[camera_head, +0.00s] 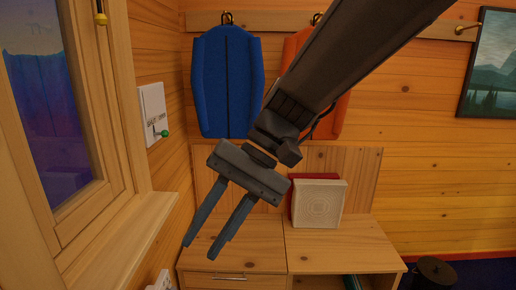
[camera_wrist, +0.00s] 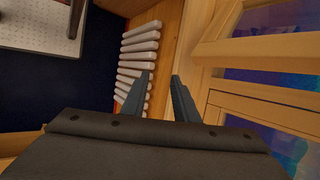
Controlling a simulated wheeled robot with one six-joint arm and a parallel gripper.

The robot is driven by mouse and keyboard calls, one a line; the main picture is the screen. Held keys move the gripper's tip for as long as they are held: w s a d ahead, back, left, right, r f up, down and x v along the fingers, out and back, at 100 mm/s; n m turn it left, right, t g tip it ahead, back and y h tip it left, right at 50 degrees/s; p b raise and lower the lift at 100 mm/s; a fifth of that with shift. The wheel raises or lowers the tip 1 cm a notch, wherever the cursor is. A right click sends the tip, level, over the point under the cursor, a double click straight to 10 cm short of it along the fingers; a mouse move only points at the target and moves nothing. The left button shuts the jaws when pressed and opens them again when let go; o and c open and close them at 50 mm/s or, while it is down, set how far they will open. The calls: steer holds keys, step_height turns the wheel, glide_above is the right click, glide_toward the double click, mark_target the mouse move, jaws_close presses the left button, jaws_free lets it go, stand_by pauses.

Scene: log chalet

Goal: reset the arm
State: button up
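My arm reaches in from the upper right in the head view. My gripper (camera_head: 207,250) hangs in front of the wooden cabinet, its two fingers pointing down and to the left. The fingers are apart with nothing between them. In the wrist view my gripper (camera_wrist: 161,80) also shows its two fingers apart and empty, with a window frame to the right and a white radiator beyond.
A wooden cabinet (camera_head: 335,245) stands below, bearing a white box (camera_head: 319,205) with a red item behind it. A window (camera_head: 45,110) and a switch plate (camera_head: 153,112) are at left. A white radiator (camera_wrist: 140,47) shows in the wrist view.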

steer(key=w+d+f+t+h, duration=0.1)
steer(key=d+f+h, duration=0.1)
steer(key=d+f, duration=0.4)
steer(key=w+d+f+m+t+h, duration=0.1)
steer(key=d+f, duration=0.5)
steer(key=d, duration=0.7)
steer(key=w+d+f+t+h+b, duration=0.1)
steer(key=w+d+f+t+h, duration=0.1)
steer(key=d+f, duration=0.5)
steer(key=shift+w+d+t+h, duration=0.35)
steer(key=shift+d+h, duration=0.45)
steer(key=shift+d, duration=0.4)
steer(key=shift+s, duration=0.2)
